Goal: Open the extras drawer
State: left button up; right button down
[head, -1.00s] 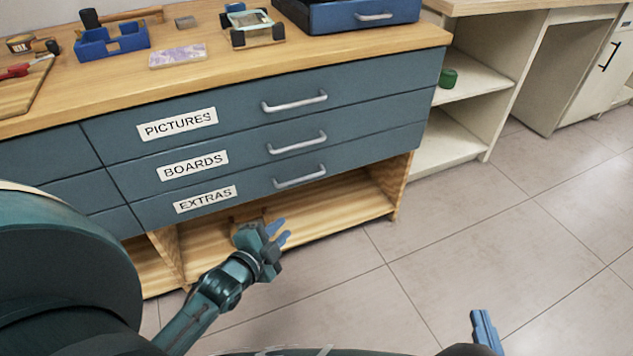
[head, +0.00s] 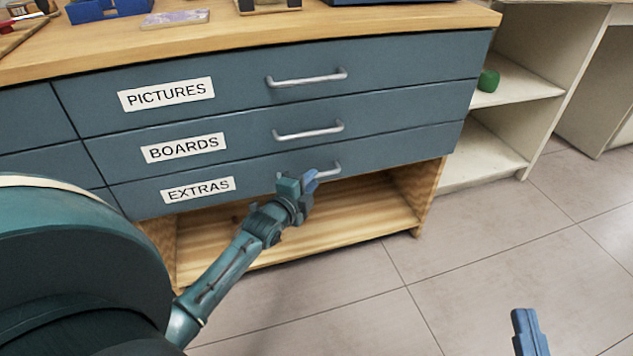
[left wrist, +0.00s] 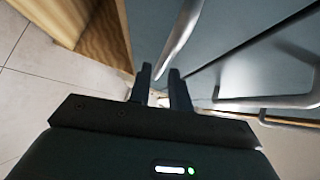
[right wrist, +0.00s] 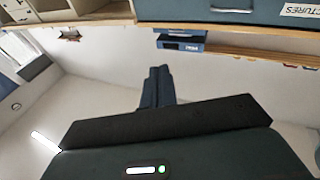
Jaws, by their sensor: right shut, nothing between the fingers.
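The extras drawer (head: 150,205) is the lowest of three blue-grey drawers, marked with a white EXTRAS label (head: 198,189). It is closed, its front flush with the drawers above. Its silver bar handle (head: 326,170) is partly hidden behind my left gripper (head: 312,181). In the left wrist view, my left fingers (left wrist: 160,78) are apart, with the near handle (left wrist: 180,38) reaching into the gap between their tips. I cannot tell whether they touch it. My right gripper (head: 524,320) is low at the right, far from the drawers; its fingers (right wrist: 157,85) are together and empty.
The boards drawer (head: 240,140) and pictures drawer (head: 240,80) above are closed, each with a bar handle. An open wooden shelf (head: 350,222) lies below. A white shelf unit with a green object (head: 488,81) stands right. The floor (head: 440,265) in front is clear.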

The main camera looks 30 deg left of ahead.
pick_arm(q)
jog(key=shift+w+a+f+b, duration=0.15)
jog(key=shift+w+b, duration=0.15)
jog(key=shift+w, duration=0.6)
jog(key=shift+w+f+b, duration=0.1)
jog(key=shift+w+b, duration=0.15)
jog(key=shift+w, duration=0.65)
jog(key=shift+c, duration=0.6)
grip_shut()
